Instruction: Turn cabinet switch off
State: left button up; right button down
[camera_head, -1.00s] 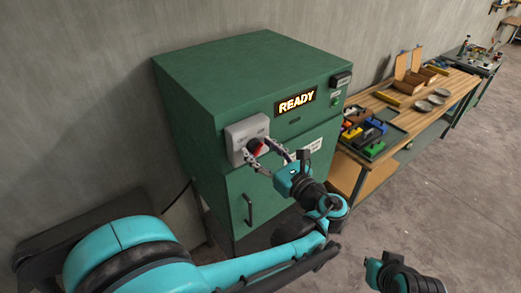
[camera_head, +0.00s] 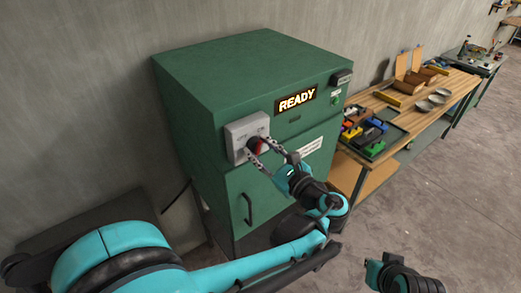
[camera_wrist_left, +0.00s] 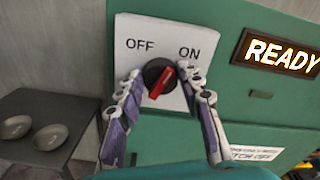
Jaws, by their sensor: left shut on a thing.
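The cabinet switch is a round black knob with a red handle (camera_wrist_left: 160,84) on a white plate (camera_wrist_left: 190,27) marked OFF at left and ON at right. The red handle slants up to the right, toward ON. In the head view the switch plate (camera_head: 240,130) is on the front of the green cabinet (camera_head: 190,85). My left gripper (camera_head: 258,146) is shut on the knob, with one finger on each side in the left wrist view (camera_wrist_left: 160,76). My right wrist (camera_head: 395,274) shows at the bottom right; its fingers cannot be seen.
A lit READY sign (camera_head: 296,100) is right of the switch. A cabinet door handle (camera_head: 248,209) is below it. A wooden workbench (camera_head: 458,82) with coloured parts and bowls stands at the right. The floor (camera_head: 445,200) in front of it is clear.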

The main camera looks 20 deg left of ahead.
pick_arm(q)
jog(key=n, duration=0.3)
jog(key=shift+f+n+b, duration=0.1)
jog(key=shift+n+b, duration=0.2)
jog(key=shift+n, duration=0.1)
jog(key=n, duration=0.3)
jog(key=shift+a+n, duration=0.1)
jog(key=shift+n, duration=0.2)
jog(key=n+b, duration=0.1)
jog(key=n, duration=0.4)
jog(key=shift+s+f+n, duration=0.1)
jog(key=shift+n, duration=0.6)
jog(key=o, duration=1.1)
jog(key=shift+o, duration=0.2)
